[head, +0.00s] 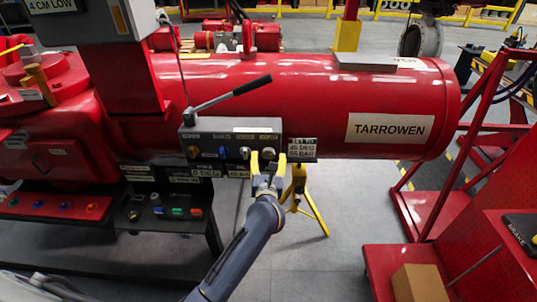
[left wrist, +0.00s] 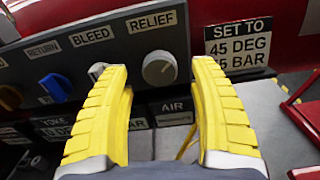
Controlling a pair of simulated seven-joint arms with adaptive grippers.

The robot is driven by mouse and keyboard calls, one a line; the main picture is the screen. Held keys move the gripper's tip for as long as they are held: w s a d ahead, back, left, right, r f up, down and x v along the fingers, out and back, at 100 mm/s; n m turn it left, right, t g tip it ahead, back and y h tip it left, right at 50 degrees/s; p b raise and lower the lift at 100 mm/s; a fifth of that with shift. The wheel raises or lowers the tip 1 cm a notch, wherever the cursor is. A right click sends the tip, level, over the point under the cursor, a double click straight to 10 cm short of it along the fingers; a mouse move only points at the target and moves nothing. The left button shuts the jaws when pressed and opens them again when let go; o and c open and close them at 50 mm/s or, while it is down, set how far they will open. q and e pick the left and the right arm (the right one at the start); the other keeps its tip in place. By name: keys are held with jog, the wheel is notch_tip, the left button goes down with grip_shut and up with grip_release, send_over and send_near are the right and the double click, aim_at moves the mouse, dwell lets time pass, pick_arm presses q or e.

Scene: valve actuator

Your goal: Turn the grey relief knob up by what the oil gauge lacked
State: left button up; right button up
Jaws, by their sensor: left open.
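The grey relief knob (left wrist: 159,69) sits under the word RELIEF at the right end of a dark panel (left wrist: 60,60). In the head view the knob (head: 268,153) shows between the yellow fingers of my left gripper (head: 268,160). The gripper is open, with one finger on each side of the knob. In the left wrist view the gripper (left wrist: 161,72) shows gaps between both fingers and the knob. The bleed knob (left wrist: 97,71) is partly hidden by the left finger. A sign reading "4 CM LOW" (head: 55,5) is at the top left. My right gripper is not in view.
A blue return knob (left wrist: 55,88) and an orange knob (left wrist: 10,97) are further left. A "SET TO" plate (left wrist: 238,44) is right of the panel. A black-handled lever (head: 235,92) rises above the panel. A yellow stand (head: 310,200) is below the red cylinder (head: 310,100).

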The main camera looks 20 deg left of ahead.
aim_at(268, 156)
pick_arm(q)
jog(key=shift+x, duration=1.5)
jog(key=shift+c, duration=0.2)
jog(key=c, duration=1.3)
